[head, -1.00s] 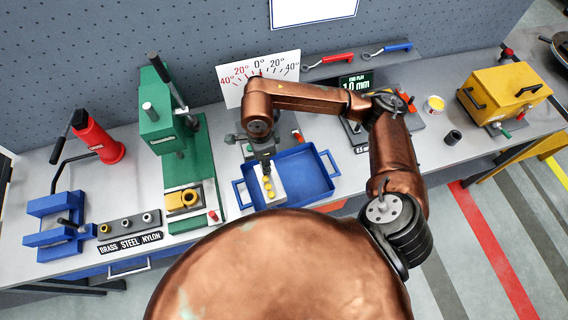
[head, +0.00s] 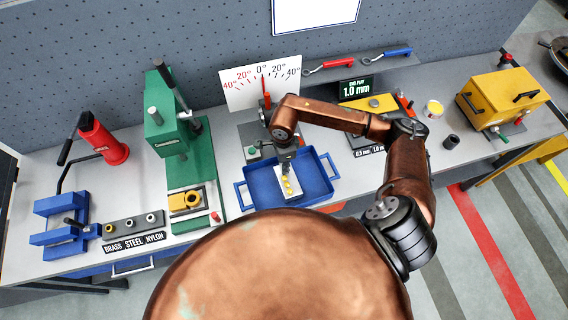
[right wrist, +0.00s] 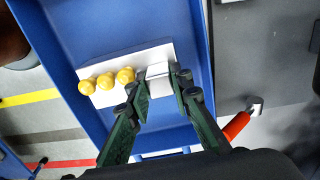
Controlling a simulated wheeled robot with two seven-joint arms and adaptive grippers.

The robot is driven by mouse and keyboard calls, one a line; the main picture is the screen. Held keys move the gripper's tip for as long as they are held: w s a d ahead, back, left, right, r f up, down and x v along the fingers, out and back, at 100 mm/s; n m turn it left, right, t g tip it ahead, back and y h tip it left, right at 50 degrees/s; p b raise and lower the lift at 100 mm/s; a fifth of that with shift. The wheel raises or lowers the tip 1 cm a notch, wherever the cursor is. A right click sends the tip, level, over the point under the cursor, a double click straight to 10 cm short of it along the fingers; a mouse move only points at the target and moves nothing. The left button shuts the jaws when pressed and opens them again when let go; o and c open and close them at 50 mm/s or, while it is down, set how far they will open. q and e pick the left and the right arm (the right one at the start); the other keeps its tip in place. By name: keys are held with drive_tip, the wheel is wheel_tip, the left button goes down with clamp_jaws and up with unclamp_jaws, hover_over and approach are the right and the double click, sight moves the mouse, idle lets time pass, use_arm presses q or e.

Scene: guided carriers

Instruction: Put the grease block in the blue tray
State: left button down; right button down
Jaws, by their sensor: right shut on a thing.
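The grease block (head: 291,187) is a white slab with several yellow knobs on top. My right gripper (head: 287,170) is shut on it from above. The blue tray (head: 322,190) stands on the bench with a handle at each side. In the right wrist view, the fingers (right wrist: 162,90) close on a raised white part at one end of the block (right wrist: 111,68), with the tray (right wrist: 52,42) beneath. My left gripper is not in view.
A green press (head: 180,150) stands left of the tray. A dial board (head: 240,88) with a red pointer stands behind it. A yellow box (head: 500,98) is at the far right. A white cup (head: 433,108) and a dark cylinder (head: 451,141) stand right of my arm.

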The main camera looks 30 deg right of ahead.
drive_tip(key=c, duration=2.2)
unclamp_jaws()
drive_tip(key=shift+f, duration=0.1)
drive_tip(key=o, duration=0.5)
drive_tip(key=shift+c, duration=0.2)
wheel_tip(320, 180, up, 12)
drive_tip(key=b, duration=0.1)
drive_tip(key=shift+b, duration=0.3)
